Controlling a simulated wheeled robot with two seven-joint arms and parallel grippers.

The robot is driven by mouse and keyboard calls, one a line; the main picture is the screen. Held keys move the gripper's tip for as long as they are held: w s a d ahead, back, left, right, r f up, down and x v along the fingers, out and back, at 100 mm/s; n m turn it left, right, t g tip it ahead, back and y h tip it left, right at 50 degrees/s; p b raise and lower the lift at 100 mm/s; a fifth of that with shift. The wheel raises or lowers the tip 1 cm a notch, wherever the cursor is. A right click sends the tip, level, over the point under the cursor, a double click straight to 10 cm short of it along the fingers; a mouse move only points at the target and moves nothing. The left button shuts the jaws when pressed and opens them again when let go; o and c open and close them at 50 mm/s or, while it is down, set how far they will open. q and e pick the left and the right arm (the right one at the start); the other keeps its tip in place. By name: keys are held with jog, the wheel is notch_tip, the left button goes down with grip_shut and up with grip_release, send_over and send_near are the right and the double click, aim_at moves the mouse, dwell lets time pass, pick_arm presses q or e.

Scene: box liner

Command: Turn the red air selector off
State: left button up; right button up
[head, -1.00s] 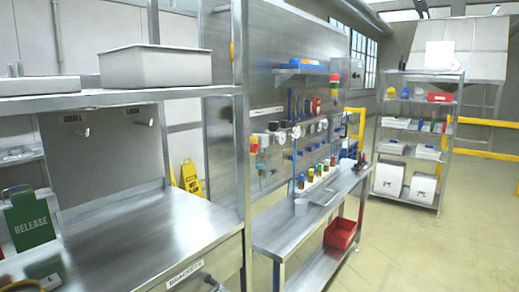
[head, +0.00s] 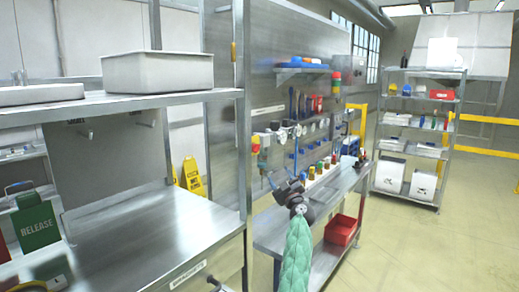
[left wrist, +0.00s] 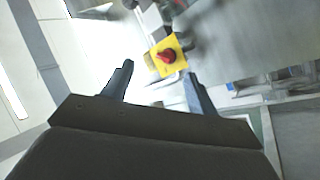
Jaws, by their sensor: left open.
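The red air selector (left wrist: 168,56) is a small red knob on a yellow square plate, seen in the left wrist view beyond and between my fingertips. In the head view a small red and yellow fitting (head: 255,143) at the near left of the steel panel looks like it. The exact angle of its handle is too blurred to tell. My left gripper (head: 272,180) is open and empty, just below and right of that fitting. In the left wrist view the open fingers (left wrist: 158,75) are apart from the knob. My right gripper is not in view.
A row of gauges (head: 283,132) runs along the panel, close to the selector. A steel upright (head: 242,120) stands just left. Below is a steel bench (head: 268,225) with a red bin (head: 341,230). Open floor (head: 420,245) lies at the right.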

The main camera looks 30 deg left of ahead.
aim_at(259, 148)
pick_arm(q)
jog(key=shift+w+a+r+n+g+h+p, duration=1.05)
jog(key=shift+a+r+n+g+h, duration=1.3)
jog(key=shift+a+r+g, duration=2.1)
jog(key=shift+w+a+r+t+p, duration=0.2)
jog(key=shift+w+a+t+p, duration=0.35)
jog(key=shift+w+a+p, duration=0.45)
jog(key=shift+x, duration=1.1)
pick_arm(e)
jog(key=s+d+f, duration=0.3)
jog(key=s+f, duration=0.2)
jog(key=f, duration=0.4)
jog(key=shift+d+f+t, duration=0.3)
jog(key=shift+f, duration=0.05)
pick_arm(q)
jog(key=shift+f, duration=0.1)
jog(key=c, duration=0.9)
jog(key=shift+n, duration=0.25)
jog(key=shift+c, duration=0.5)
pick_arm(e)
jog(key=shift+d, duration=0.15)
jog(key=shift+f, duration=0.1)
